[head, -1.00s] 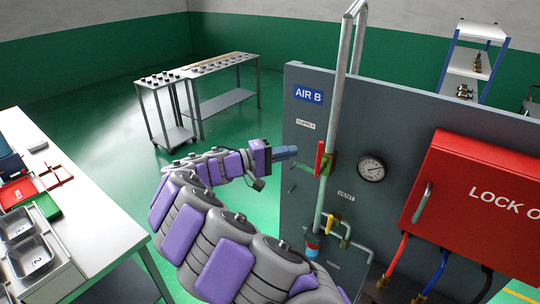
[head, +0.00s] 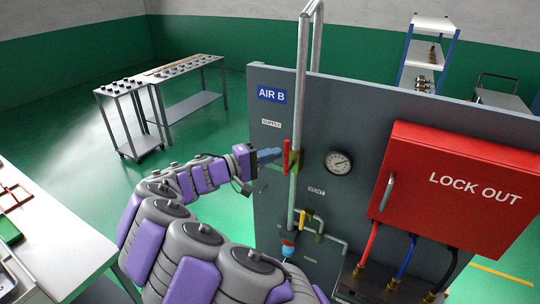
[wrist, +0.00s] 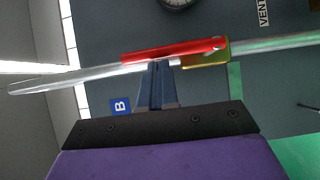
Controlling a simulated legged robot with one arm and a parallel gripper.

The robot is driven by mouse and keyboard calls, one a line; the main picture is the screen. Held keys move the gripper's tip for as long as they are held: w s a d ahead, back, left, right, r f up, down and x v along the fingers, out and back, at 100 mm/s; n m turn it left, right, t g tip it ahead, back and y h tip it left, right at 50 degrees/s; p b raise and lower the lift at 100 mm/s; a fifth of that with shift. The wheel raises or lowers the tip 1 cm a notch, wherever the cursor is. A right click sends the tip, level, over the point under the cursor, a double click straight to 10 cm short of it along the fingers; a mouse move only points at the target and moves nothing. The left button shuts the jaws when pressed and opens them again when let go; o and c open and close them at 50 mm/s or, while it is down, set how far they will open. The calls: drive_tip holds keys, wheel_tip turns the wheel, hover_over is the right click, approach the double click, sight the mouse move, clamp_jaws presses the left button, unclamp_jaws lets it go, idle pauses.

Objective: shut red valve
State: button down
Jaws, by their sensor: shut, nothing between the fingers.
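The red valve handle (head: 286,157) stands upright, in line with the vertical supply pipe (head: 300,100) on the grey AIR B panel. It also shows as a red bar (wrist: 172,50) on a brass valve body (wrist: 207,54) in the wrist view. My gripper (head: 275,155) is at the left side of the handle, level with its middle. In the wrist view my gripper's fingers (wrist: 158,72) are closed together, with their tips at the handle's edge. The tips look very near or touching the handle; I cannot tell which. Nothing is held between the fingers.
A pressure gauge (head: 339,161) is right of the pipe. A small yellow vent handle (head: 303,218) sits below. The red LOCK OUT box (head: 455,190) with hoses stands at right. A white table (head: 50,250) is at left. Open green floor lies behind my arm.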

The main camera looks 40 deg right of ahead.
drive_tip(key=shift+s+d+r+m+y+b, duration=0.15)
drive_tip(key=shift+s+m+y+b, duration=0.35)
drive_tip(key=shift+b, duration=0.4)
drive_tip(key=s+d+f+m+t+y+b, duration=0.1)
drive_tip(key=s+f+m+t+y+b, duration=0.1)
drive_tip(key=b, duration=0.6)
drive_tip(key=s+d+f+m+t+y+b, duration=0.2)
drive_tip(key=s+m+t+y+b, duration=0.2)
drive_tip(key=s+m+t+b, duration=0.2)
drive_tip(key=shift+s+d+m+b, duration=0.25)
drive_tip(key=shift+m+b, duration=0.8)
drive_tip(key=shift+m, duration=0.15)
